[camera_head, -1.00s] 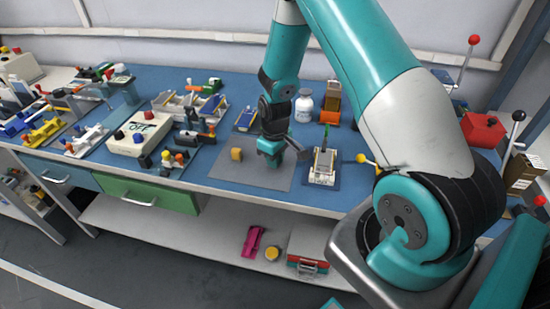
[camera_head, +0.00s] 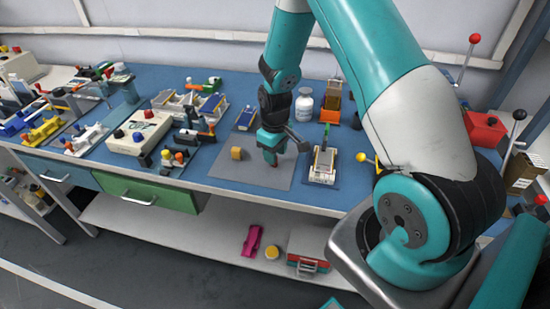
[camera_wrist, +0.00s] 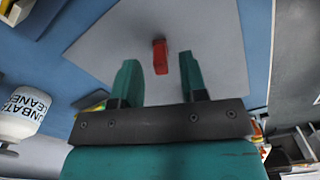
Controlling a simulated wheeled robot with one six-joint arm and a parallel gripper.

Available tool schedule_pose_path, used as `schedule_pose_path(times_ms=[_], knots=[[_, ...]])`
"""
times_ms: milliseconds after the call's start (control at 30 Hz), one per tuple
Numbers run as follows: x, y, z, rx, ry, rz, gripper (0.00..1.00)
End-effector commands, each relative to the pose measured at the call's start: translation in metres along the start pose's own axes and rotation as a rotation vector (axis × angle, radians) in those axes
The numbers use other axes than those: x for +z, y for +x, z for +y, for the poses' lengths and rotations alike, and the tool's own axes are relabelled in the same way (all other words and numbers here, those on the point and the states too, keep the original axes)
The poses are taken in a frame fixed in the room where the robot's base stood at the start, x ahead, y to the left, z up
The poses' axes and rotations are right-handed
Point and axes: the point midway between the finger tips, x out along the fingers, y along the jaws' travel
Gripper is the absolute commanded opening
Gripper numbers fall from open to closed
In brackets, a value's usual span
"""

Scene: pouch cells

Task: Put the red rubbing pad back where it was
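The red rubbing pad (camera_wrist: 160,57) stands on the grey mat (camera_wrist: 104,40) in the wrist view, just ahead of my gripper (camera_wrist: 160,68). The two teal fingers are open, one on each side of the pad, with a gap on both sides. The rest of the pad is hidden there.
A fixture with a pale block (camera_head: 323,165) stands close to the right. A white bottle (camera_head: 304,106) and an orange holder (camera_head: 331,100) stand behind. The mat's front is clear.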

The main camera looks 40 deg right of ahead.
Motion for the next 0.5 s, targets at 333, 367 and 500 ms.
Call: schedule_pose_path(times_ms=[333, 367, 500], knots=[[-0.001, -0.074, 0.0, 0.002, 0.0, 0.005, 0.4], [0.0, -0.079, 0.0, 0.002, 0.0, 0.003, 0.4], [0.0, -0.093, -0.001, 0.001, -0.001, 0.003, 0.4]])
